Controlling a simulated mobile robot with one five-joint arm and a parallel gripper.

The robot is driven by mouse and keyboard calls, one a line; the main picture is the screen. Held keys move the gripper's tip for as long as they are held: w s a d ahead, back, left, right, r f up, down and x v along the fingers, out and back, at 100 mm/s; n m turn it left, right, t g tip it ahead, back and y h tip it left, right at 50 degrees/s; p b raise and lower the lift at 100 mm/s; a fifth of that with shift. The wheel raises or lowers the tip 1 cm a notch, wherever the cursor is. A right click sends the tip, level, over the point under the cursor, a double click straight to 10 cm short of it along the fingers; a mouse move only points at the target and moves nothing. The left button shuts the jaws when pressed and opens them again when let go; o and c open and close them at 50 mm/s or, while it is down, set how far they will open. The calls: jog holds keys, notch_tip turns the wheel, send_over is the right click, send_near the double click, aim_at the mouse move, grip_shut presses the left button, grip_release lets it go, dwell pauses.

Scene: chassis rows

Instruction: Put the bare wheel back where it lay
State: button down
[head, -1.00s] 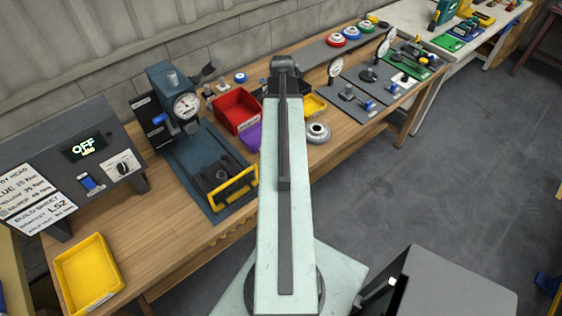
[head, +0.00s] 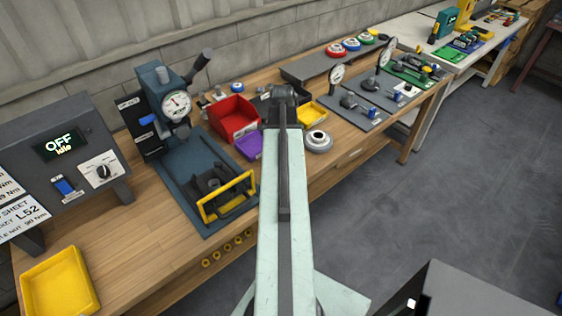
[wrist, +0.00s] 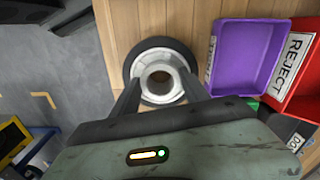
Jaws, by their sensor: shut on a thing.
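The bare wheel, a pale grey hub with a dark tyre, shows beside my arm in the head view (head: 319,147). In the wrist view the wheel (wrist: 160,57) lies between my two fingers, over the wood at the bench's front edge. My gripper (wrist: 161,86) is shut on the wheel, one finger at each side of the hub. Whether the wheel touches the bench or hangs just above it I cannot tell. In the head view my fingers are hidden by my own arm.
A purple bin (wrist: 243,55) stands close right of the wheel, with a red reject bin (wrist: 304,75) beyond it. A yellow tray (head: 312,115) is behind the wheel. A blue press (head: 205,180) stands left. Grey fixture boards (head: 350,112) lie right. Some bare wood (head: 345,140) shows right of the wheel.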

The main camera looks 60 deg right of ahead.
notch_tip(320, 180, down, 2)
jog(key=shift+f+b, duration=0.15)
jog(key=shift+b, duration=0.3)
jog(key=shift+r, duration=0.2)
jog(key=shift+f, duration=0.15)
jog(key=c, duration=0.6)
grip_release()
jog(key=shift+o, duration=0.2)
notch_tip(320, 180, up, 12)
jog(key=p, duration=1.2)
jog(key=shift+r, duration=0.2)
